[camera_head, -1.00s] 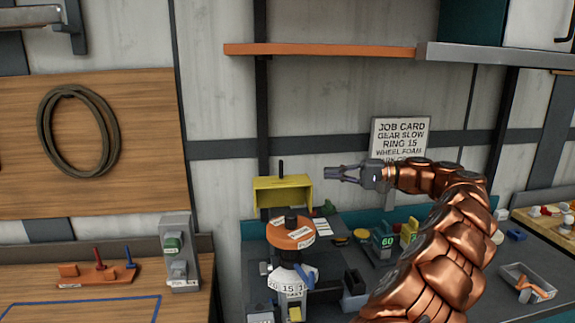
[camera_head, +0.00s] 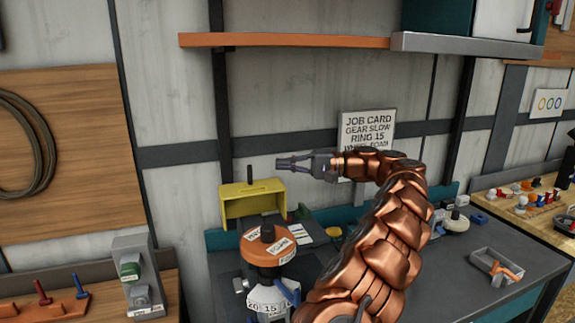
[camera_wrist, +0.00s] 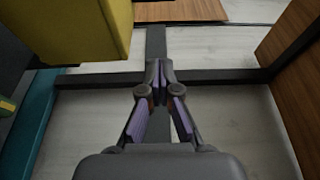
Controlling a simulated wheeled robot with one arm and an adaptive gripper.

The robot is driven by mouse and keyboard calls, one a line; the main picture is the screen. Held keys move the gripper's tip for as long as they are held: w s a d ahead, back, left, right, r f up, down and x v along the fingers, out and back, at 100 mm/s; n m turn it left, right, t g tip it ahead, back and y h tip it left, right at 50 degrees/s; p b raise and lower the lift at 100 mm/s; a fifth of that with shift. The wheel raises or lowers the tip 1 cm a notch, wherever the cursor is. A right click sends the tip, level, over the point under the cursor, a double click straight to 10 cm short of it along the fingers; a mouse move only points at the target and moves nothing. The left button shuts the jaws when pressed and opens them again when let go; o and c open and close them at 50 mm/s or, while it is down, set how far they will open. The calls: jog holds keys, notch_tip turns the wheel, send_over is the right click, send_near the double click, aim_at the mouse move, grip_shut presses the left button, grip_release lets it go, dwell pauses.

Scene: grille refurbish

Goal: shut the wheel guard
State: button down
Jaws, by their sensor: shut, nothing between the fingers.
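The wheel guard is a yellow box-like hood (camera_head: 252,201) with a thin dark upright handle (camera_head: 250,172). It is raised, with its open side facing me, above and behind the orange-topped wheel (camera_head: 268,246) with its labels. My gripper (camera_head: 280,163) is shut and empty. It points left in the head view, a little above and to the right of the guard's right edge, apart from it. In the wrist view the guard (camera_wrist: 75,40) fills the upper left and the shut fingertips (camera_wrist: 159,66) are beside it.
A grey bench (camera_head: 490,245) carries a tray (camera_head: 497,268) at right. An orange shelf (camera_head: 285,40) hangs above. A grey switch box (camera_head: 137,275) stands at lower left. A job card (camera_head: 366,128) is on the wall behind my arm. The wall space above the guard is clear.

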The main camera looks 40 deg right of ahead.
aim_at(259, 181)
jog(key=shift+w+a+p, duration=0.25)
jog(key=shift+a+p, duration=0.25)
jog(key=shift+a, duration=0.75)
jog(key=shift+w+a+p, duration=0.3)
jog(key=shift+a+p, duration=0.2)
jog(key=shift+a, duration=0.7)
jog(key=shift+w+a+p, duration=0.25)
jog(key=shift+a+p, duration=0.25)
jog(key=shift+a, duration=0.75)
jog(key=shift+s, duration=0.1)
